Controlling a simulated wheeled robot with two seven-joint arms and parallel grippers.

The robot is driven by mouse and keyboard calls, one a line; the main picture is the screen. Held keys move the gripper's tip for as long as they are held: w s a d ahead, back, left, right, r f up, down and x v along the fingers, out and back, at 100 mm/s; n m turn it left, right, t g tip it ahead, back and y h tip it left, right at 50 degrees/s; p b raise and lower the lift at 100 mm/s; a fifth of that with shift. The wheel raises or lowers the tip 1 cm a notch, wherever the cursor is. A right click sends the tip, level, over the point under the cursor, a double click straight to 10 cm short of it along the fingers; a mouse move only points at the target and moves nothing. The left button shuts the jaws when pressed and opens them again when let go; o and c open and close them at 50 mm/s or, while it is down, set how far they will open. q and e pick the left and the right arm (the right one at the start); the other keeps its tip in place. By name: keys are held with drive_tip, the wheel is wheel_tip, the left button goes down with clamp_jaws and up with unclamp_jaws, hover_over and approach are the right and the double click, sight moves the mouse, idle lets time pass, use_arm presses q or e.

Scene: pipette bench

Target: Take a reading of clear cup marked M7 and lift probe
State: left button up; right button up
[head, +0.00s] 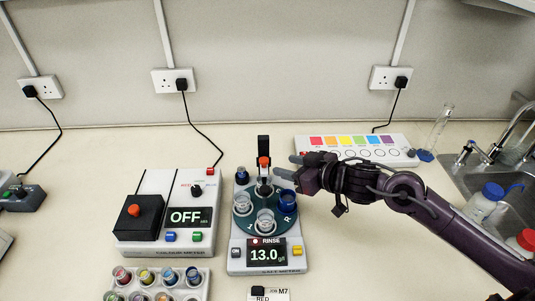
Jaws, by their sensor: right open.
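A grey meter (240,262) with a lit display reading "RINSE 13.0" carries a dark green round plate (250,221). Clear cups stand on the plate, one at the left (242,205) and one at the front (265,222); a blue cup (287,199) stands at the right. I cannot read M7 on any cup. A probe (264,163) with a red top stands at the back of the plate, before a black post. My right gripper (290,167) is open, just right of the probe, its fingers pointing left. I cannot tell whether it touches. My left gripper is not in view.
A card (269,295) marked "JOB M7" lies in front. A second meter (157,245) reading "OFF" stands left, with a rack of coloured vials (124,291) before it. A colour-patch strip (306,155) lies behind my right arm. A sink and bottles (484,202) are at right.

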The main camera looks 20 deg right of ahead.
sight(266, 160)
drive_tip(key=shift+w+a, duration=0.25)
drive_tip(key=shift+w, duration=0.1)
drive_tip(key=p+x, duration=0.1)
drive_tip(key=x, duration=0.4)
drive_tip(key=shift+w+a+f, duration=0.15)
drive_tip(key=shift+w+f, duration=0.05)
drive_tip(key=shift+w, duration=0.05)
drive_tip(key=shift+w+a+f, duration=0.1)
drive_tip(key=shift+c, duration=0.7)
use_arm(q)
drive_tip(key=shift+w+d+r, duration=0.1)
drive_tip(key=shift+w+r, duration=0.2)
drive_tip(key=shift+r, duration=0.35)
use_arm(e)
clamp_jaws()
